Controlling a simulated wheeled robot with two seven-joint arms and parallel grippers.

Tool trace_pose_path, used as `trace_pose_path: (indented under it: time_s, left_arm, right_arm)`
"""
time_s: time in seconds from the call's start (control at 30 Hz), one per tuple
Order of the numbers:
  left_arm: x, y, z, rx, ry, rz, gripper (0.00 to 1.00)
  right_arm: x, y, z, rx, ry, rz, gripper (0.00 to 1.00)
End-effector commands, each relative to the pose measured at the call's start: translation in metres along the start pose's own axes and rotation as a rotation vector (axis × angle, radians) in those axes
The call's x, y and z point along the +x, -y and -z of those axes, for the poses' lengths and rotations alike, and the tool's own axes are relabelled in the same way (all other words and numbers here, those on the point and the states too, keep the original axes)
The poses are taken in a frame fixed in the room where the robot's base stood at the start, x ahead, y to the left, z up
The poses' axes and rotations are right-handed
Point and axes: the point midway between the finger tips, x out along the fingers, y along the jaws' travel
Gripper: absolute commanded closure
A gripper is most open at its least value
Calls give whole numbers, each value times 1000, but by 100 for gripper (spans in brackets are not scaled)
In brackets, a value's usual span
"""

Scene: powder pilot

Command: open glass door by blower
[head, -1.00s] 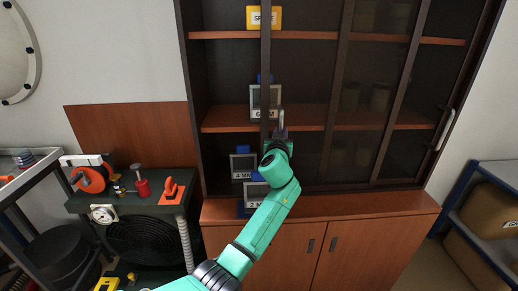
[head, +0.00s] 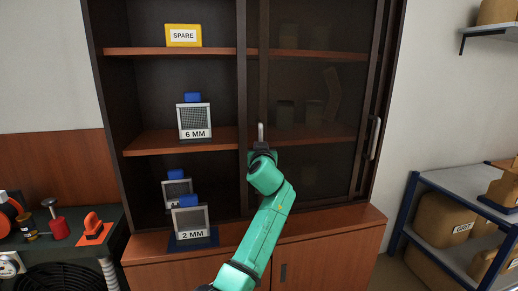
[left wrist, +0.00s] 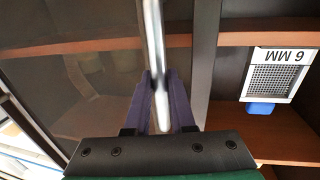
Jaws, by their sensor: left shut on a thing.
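The dark-framed glass door (head: 318,85) covers the right part of the tall cabinet. Its left part stands open, with the shelves bare of glass. My left gripper (head: 262,147) is at the upright metal handle (head: 261,131) on the door's left edge. In the left wrist view, the purple fingers of my left gripper (left wrist: 160,98) are shut on the handle (left wrist: 154,40), one on each side. The glass of the door (left wrist: 95,80) fills the left of that view. My right gripper is not in view.
Framed screens, including the 6 MM screen (head: 195,121) and the 2 MM screen (head: 191,222), stand in the open part. A yellow SPARE box (head: 183,36) is on the top shelf. Another handle (head: 375,138) is at the right. A blue-framed rack (head: 398,215) stands at far right.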

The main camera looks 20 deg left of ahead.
Motion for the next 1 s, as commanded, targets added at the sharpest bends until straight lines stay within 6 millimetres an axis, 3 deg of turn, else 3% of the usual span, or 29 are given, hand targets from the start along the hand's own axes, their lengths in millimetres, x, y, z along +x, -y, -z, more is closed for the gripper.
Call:
trace_pose_path:
  time_s: [0.03, 0.17, 0.2, 0.27, 1.0]
  left_arm:
    - [-2, -8, 3, -3, -9, -19, 100]
    - [-2, -9, 4, -3, -10, -21, 100]
    - [-2, -9, 4, -4, -10, -21, 70]
    - [-2, -9, 4, -3, -10, -21, 48]
    - [-1, -5, 2, -2, -5, -11, 48]
  right_arm:
    - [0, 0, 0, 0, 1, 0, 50]
    - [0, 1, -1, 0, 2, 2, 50]
    - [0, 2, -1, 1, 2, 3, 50]
    - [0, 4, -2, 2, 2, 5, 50]
    - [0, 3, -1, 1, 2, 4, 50]
